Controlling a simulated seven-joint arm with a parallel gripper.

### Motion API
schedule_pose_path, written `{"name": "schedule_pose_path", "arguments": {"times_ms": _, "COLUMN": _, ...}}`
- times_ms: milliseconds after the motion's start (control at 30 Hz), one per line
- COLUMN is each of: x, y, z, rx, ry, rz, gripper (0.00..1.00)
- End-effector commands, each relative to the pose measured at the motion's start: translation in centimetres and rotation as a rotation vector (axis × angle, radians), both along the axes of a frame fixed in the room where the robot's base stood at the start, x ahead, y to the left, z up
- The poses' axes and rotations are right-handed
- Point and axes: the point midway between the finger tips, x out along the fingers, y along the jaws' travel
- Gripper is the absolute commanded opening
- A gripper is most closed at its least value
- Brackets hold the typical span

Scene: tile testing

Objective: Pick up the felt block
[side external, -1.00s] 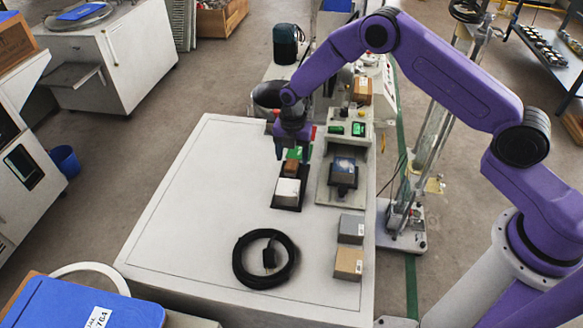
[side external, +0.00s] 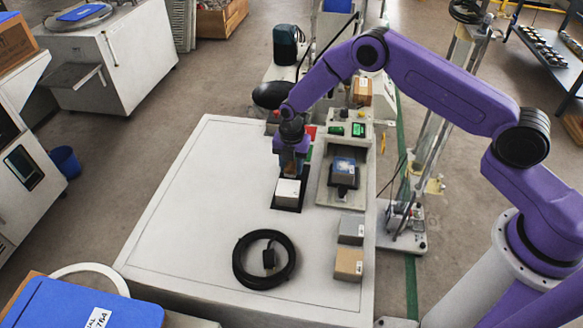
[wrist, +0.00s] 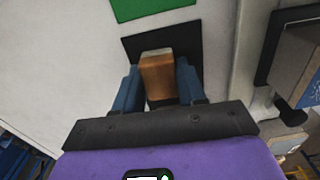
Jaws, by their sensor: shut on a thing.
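A brown block (wrist: 158,75) stands between my two blue fingers in the wrist view. I cannot tell from its surface whether it is felt. My gripper (side external: 291,168) is shut on it from above, with one finger against each side. In the side view the fingers hide most of the block. The block is over a black mat (side external: 302,192), and I cannot tell whether it is clear of the mat. A white block (side external: 287,192) sits on the same mat, close in front of my gripper.
A grey block (side external: 351,229) and a tan block (side external: 348,264) sit near the right edge. A coiled black cable (side external: 240,270) lies in front. The table's left side is clear.

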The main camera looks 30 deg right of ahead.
Motion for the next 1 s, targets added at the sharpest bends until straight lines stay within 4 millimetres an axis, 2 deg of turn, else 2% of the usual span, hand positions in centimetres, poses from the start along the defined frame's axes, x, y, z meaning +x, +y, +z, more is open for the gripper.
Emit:
{"name": "schedule_pose_path", "arguments": {"times_ms": 267, "x": 0.1, "y": 0.0, "z": 0.8, "rx": 0.001, "ry": -0.001, "rz": 0.0, "gripper": 0.1}}
{"name": "schedule_pose_path", "arguments": {"times_ms": 467, "x": 0.1, "y": 0.0, "z": 3.2, "rx": 0.002, "ry": -0.004, "rz": 0.0, "gripper": 0.1}}
{"name": "schedule_pose_path", "arguments": {"times_ms": 833, "x": -4.8, "y": -1.3, "z": 9.2, "rx": 0.001, "ry": -0.002, "rz": -0.001, "gripper": 0.1}}
{"name": "schedule_pose_path", "arguments": {"times_ms": 1000, "x": -7.9, "y": -2.0, "z": 10.5, "rx": -0.001, "ry": 0.001, "rz": 0.001, "gripper": 0.1}}
